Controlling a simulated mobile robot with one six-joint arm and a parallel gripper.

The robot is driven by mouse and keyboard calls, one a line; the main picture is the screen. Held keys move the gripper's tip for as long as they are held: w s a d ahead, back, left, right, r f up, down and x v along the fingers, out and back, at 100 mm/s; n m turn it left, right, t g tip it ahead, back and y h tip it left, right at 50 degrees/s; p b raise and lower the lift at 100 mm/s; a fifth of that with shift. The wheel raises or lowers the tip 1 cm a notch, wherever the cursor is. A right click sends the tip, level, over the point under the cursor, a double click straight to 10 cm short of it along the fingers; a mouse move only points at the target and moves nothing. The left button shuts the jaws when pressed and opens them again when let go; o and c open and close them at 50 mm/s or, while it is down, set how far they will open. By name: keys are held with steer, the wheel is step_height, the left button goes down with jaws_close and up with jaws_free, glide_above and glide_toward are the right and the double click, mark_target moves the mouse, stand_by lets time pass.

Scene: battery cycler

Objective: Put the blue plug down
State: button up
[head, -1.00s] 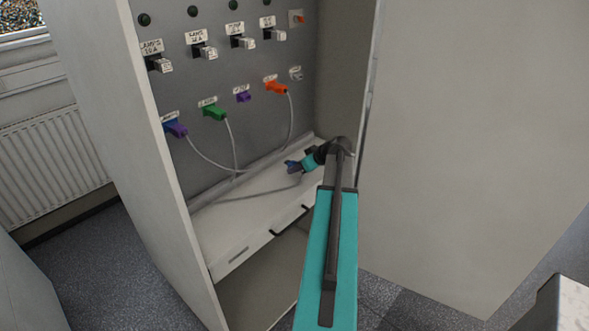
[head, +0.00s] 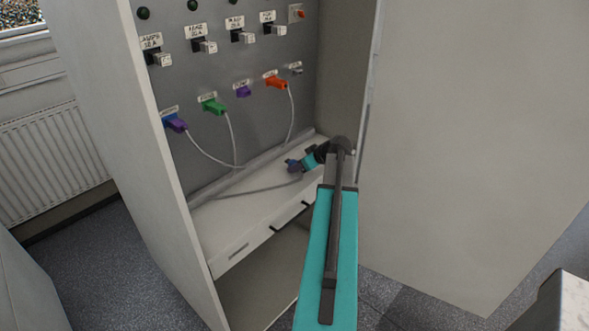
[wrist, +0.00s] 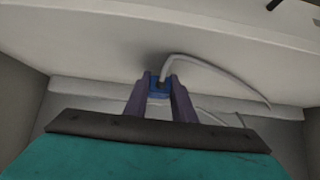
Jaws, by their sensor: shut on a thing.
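The blue plug (wrist: 160,88) shows in the wrist view between the two purple-grey fingertips of my gripper (wrist: 160,96). My gripper is shut on it, and a pale cable runs from the plug up and to the right. In the head view my gripper (head: 292,165) is low in the cabinet, over the white shelf (head: 225,234). There the plug is mostly hidden by the fingers. I cannot tell whether the plug touches the shelf.
An open door (head: 460,150) stands at right. The shelf's left part is clear except for cables.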

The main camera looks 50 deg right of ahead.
steer(key=shift+f, duration=0.15)
steer(key=o, duration=0.8)
steer(key=shift+r+p, duration=0.6)
steer(key=shift+p, duration=0.05)
steer(key=b+v, duration=0.3)
steer(key=v, duration=0.9)
